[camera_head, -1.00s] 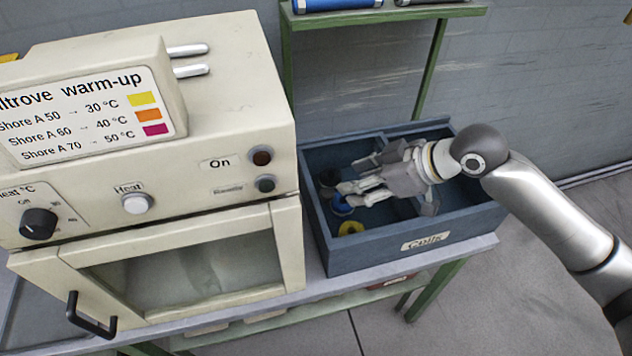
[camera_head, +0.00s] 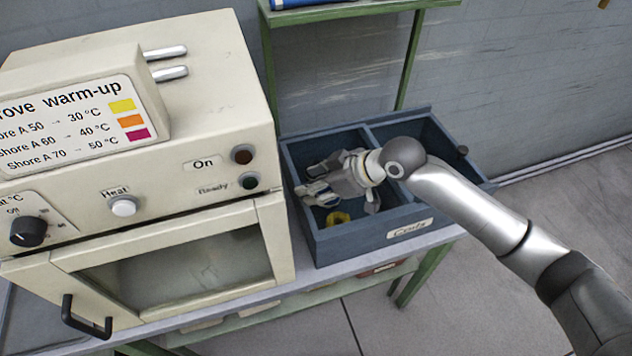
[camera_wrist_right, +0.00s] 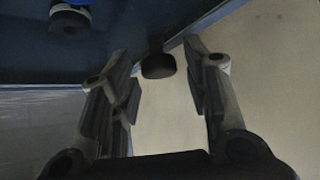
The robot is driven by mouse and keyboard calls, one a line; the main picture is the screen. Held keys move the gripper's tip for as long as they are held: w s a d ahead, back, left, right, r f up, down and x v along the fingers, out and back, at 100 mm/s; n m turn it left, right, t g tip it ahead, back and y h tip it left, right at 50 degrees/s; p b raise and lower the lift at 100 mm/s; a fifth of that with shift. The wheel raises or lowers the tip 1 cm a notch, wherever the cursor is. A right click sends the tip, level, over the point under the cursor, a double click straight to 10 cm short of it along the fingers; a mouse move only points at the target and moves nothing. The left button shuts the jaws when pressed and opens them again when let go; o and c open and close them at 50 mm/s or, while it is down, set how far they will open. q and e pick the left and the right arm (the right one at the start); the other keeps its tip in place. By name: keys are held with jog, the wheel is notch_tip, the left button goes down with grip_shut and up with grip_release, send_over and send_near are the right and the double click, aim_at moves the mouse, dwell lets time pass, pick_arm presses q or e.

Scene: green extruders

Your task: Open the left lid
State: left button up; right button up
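The blue-grey coil box (camera_head: 345,243) stands right of the cream oven, and its two compartments look open from above. I cannot make out a separate left lid panel. My right gripper (camera_head: 309,182) is low over the left compartment, near the oven side, and hides part of it. In the right wrist view my right gripper (camera_wrist_right: 163,95) is open, with nothing between its fingers. A dark knob (camera_wrist_right: 158,66) on a short stem shows ahead, between the finger lines, beside a blue edge. I cannot tell whether it touches anything. My left gripper is not in view.
A yellow coil (camera_head: 338,218) lies in the left compartment. A dark knob (camera_head: 462,150) shows at the box's right edge. The cream oven (camera_head: 190,130) stands close on the left. A green shelf frame (camera_head: 340,14) rises behind.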

jog(key=c, duration=0.5)
grip_shut()
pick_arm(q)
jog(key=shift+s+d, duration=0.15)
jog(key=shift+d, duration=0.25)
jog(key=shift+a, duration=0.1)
pick_arm(e)
jog(key=shift+d, duration=0.1)
jog(key=shift+d, duration=0.2)
jog(key=w+d, duration=0.1)
jog(key=d, duration=0.4)
jog(key=w+d+b, duration=0.1)
jog(key=w+d, duration=0.1)
jog(key=d, duration=0.3)
jog(key=w+d, duration=0.2)
jog(key=d, duration=0.3)
jog(key=shift+b, duration=0.35)
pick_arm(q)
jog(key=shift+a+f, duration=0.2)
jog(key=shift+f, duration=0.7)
pick_arm(e)
jog(key=o, duration=0.7)
grip_release()
